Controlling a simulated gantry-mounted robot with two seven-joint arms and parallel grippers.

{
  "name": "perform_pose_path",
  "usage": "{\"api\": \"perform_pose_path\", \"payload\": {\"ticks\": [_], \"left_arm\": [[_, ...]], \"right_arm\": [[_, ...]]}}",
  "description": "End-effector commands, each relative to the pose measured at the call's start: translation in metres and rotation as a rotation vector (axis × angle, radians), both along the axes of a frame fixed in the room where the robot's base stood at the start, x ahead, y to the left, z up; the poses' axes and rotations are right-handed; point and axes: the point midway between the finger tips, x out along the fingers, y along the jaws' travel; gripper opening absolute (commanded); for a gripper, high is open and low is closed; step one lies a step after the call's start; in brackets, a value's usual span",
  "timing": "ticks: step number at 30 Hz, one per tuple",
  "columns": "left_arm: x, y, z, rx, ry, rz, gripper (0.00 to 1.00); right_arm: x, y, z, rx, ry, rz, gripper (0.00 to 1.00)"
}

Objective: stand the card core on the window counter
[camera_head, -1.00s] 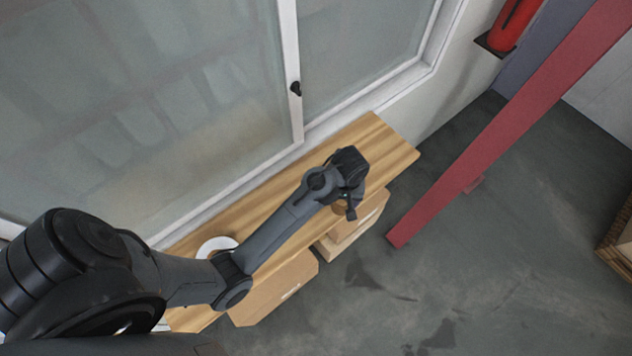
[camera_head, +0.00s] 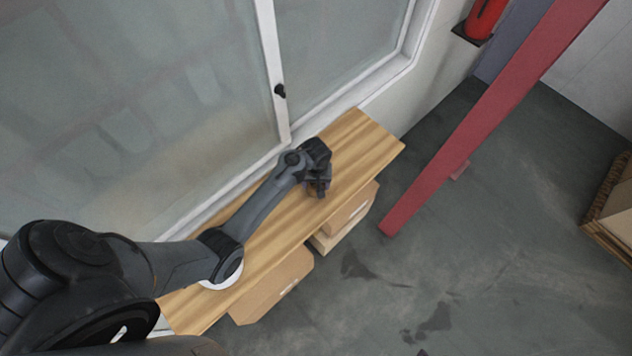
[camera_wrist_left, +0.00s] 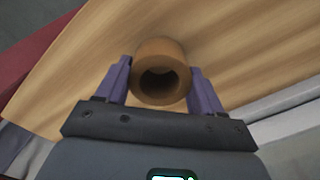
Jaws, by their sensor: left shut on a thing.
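The card core (camera_wrist_left: 161,68) is a short brown tube with its open end facing the left wrist camera. My left gripper (camera_wrist_left: 160,85) is shut on it, with one purple finger on each side. The window counter (camera_head: 357,140) is a long light-wood board below the window. In the head view my left gripper (camera_head: 320,187) is over the right part of the counter, and the core is hidden or too small to make out. The wrist view shows wood grain behind the core; I cannot tell whether its far end touches the wood. My right gripper is not in view.
A white round thing (camera_head: 225,280) lies on the counter, partly under my left arm. Cardboard boxes (camera_head: 275,287) stand below the counter's front edge. A red slanting beam (camera_head: 465,140) rises to the right. The window (camera_head: 130,120) borders the counter's back. The counter's right end is clear.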

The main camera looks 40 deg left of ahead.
Motion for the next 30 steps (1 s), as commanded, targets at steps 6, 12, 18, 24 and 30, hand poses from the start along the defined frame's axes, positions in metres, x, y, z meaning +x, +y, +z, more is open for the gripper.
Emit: {"api": "perform_pose_path", "payload": {"ticks": [6, 12, 18, 24, 30], "left_arm": [[0.0005, 0.0002, -0.0063, 0.001, -0.002, 0.001, 0.37], [0.0002, 0.0001, -0.0072, 0.000, -0.001, 0.001, 0.37], [0.0001, 0.0000, -0.0094, 0.000, -0.001, 0.001, 0.83], [0.0001, 0.0000, -0.0093, 0.000, -0.001, 0.001, 0.93], [0.0001, 0.0000, -0.0073, 0.000, -0.001, 0.001, 0.93]], "right_arm": [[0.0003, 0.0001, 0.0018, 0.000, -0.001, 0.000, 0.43], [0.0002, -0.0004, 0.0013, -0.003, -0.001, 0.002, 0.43], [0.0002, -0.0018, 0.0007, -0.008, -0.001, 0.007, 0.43], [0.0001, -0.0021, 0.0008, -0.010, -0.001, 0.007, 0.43], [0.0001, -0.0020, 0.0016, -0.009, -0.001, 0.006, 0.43]]}}
